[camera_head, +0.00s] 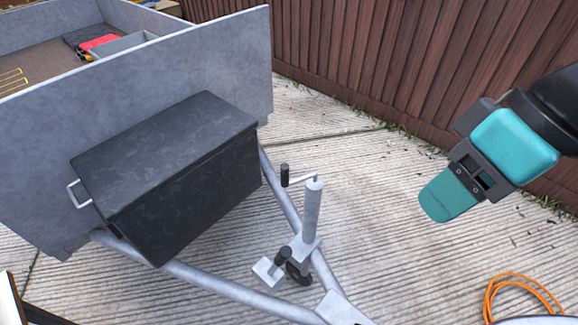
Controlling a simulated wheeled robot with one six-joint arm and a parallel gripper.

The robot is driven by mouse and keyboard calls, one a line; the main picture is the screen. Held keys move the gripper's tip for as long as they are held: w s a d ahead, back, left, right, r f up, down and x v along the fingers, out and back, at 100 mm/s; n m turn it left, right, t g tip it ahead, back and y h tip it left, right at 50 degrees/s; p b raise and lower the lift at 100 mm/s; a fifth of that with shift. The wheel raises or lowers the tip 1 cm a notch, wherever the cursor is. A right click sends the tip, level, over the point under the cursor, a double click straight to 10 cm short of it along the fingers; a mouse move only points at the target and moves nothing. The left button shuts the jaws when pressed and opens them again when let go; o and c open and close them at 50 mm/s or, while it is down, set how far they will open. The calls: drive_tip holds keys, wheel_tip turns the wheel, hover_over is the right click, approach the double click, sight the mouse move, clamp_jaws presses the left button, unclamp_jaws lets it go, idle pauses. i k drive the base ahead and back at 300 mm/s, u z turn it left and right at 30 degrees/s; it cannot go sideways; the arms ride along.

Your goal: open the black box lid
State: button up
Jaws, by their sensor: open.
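The black box (195,200) sits on the trailer's drawbar frame, in front of the grey trailer wall. Its black lid (165,140) lies flat and closed on top. A light metal handle (73,193) shows on the box's left end. My gripper (445,200) is at the right of the view, teal and grey, well apart from the box and above the paving. It is open, and nothing shows between its fingers. The box's back side is hidden against the trailer wall.
The trailer's jockey wheel post (312,210) with a crank stands between the box and my gripper. A dark wooden fence (380,60) runs behind. An orange hose or cable (515,285) lies at bottom right. Ribbed concrete paving (380,180) is clear in the middle.

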sight(119, 173)
drive_tip(key=k, duration=1)
drive_tip(key=u, duration=1.8)
drive_tip(key=i, duration=1.65)
drive_tip(key=z, duration=0.1)
